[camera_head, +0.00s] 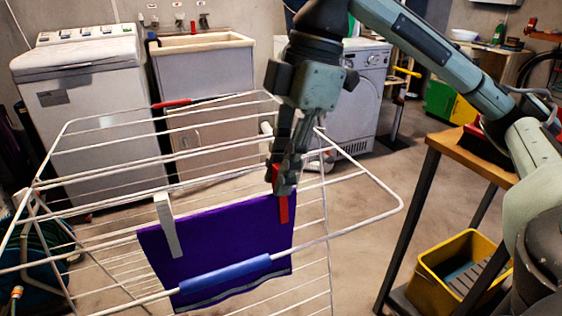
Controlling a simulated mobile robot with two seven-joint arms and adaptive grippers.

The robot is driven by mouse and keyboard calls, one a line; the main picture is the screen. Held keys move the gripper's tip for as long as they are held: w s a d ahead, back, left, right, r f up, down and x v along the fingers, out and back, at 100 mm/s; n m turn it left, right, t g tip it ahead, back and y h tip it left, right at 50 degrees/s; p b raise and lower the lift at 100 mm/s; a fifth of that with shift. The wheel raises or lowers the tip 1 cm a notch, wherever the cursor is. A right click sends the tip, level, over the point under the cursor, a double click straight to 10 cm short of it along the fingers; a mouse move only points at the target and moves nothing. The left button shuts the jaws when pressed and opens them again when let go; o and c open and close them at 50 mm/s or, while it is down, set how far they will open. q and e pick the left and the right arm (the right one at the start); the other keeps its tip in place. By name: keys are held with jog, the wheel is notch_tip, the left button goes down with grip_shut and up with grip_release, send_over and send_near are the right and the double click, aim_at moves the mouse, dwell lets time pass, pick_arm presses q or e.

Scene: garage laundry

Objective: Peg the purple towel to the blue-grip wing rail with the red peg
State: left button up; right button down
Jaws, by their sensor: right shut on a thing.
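The purple towel (212,240) hangs over a rail of the white drying rack, behind the front wing rail's blue grip (225,274). A white peg (168,224) sits at the towel's upper left. The red peg (281,195) is upright at the towel's upper right edge, with its lower end over the towel. My right gripper (286,172) comes down from above and is shut on the red peg. Whether the peg's jaws clasp the rail cannot be told. My left gripper is not in view.
The white drying rack (375,186) fills the left and middle, with a red grip (172,103) on its far rail. A wooden-topped table (470,158) stands at right, with a yellow bucket (428,290) below. Washing machine, sink and dryer line the back. Floor between rack and table is clear.

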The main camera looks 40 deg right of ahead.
jog(key=c, duration=1.3)
grip_release()
jog(key=shift+f, duration=0.15)
jog(key=shift+c, duration=0.2)
jog(key=v, duration=1.2)
jog(key=shift+d, duration=0.1)
